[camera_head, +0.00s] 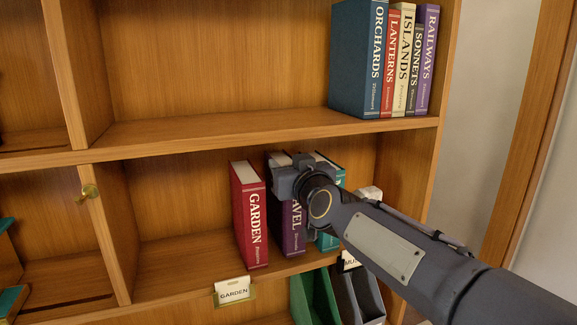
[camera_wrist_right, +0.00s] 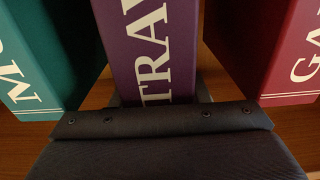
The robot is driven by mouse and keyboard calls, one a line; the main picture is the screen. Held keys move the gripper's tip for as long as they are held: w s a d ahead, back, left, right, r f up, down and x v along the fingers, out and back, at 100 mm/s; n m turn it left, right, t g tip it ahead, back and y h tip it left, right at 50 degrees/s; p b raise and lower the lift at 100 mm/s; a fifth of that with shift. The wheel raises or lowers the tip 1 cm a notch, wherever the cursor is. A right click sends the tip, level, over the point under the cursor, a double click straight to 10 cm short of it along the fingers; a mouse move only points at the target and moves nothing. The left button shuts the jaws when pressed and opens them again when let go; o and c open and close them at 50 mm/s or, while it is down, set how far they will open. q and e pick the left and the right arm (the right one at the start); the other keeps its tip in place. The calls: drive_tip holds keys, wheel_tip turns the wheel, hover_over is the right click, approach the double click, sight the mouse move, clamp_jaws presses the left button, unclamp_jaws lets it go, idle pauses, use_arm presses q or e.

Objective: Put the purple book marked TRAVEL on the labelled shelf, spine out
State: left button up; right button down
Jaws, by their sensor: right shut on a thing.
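The purple book (camera_head: 292,238) stands upright on the lower shelf (camera_head: 190,258), with its spine facing out and part of its title, "AVEL", readable. My right gripper (camera_head: 291,163) is shut on its upper part; the gripper and arm hide the top of the spine. In the right wrist view the purple spine (camera_wrist_right: 158,45), with "TRAV" readable, stands between my right gripper's fingers (camera_wrist_right: 158,100). The red GARDEN book (camera_head: 250,215) stands to its left, with a gap. A teal book (camera_head: 327,241) stands to its right, partly behind my arm. My left gripper is out of view.
A GARDEN label (camera_head: 234,291) and a partly hidden label (camera_head: 348,260) sit on the shelf's front edge. Several books, including ORCHARDS (camera_head: 357,60), stand on the upper shelf. Green (camera_head: 314,297) and grey (camera_head: 359,295) holders are below. The lower shelf is clear left of GARDEN.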

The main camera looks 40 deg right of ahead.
drive_tip(key=shift+f+b, duration=0.45)
drive_tip(key=shift+f, duration=0.05)
drive_tip(key=c, duration=0.9)
unclamp_jaws()
drive_tip(key=shift+o, duration=0.9)
drive_tip(key=b+v, duration=0.2)
drive_tip(key=v, duration=0.6)
